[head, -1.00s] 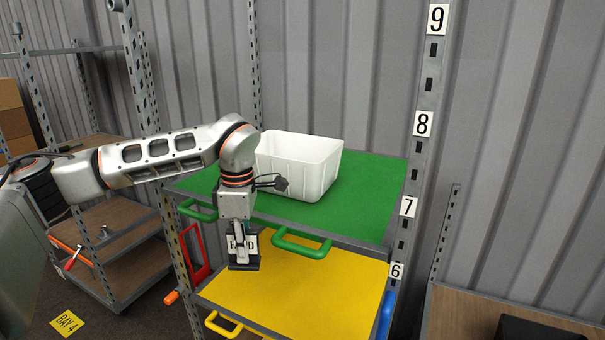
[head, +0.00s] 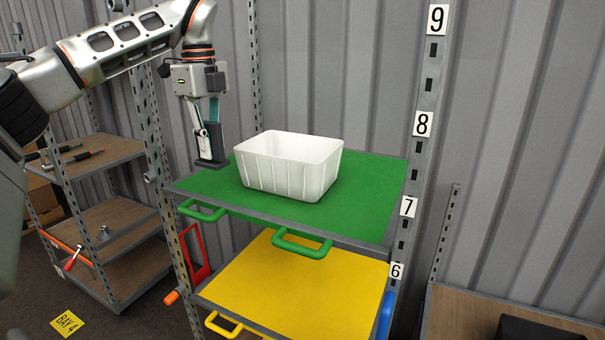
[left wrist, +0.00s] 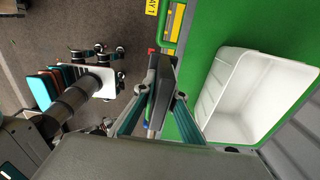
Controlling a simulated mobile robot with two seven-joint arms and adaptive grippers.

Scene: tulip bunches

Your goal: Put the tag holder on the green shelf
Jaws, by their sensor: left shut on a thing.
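The tag holder (head: 215,143) is a dark upright plate on a flat dark base. My left gripper (head: 207,128) is shut on it and holds it upright at the left part of the green shelf (head: 345,205), left of the white bin. I cannot tell whether its base touches the shelf. In the left wrist view the dark holder (left wrist: 163,80) sits between the gripper's fingers, beside the green surface (left wrist: 203,35). The holder's printed face is turned out of sight. My right gripper is not in view.
An open white bin (head: 290,170) stands at the back middle of the green shelf. Green handles (head: 301,243) stick out at its front. A yellow shelf (head: 300,290) is below. A perforated post (head: 160,150) rises at the left. The shelf's right and front are clear.

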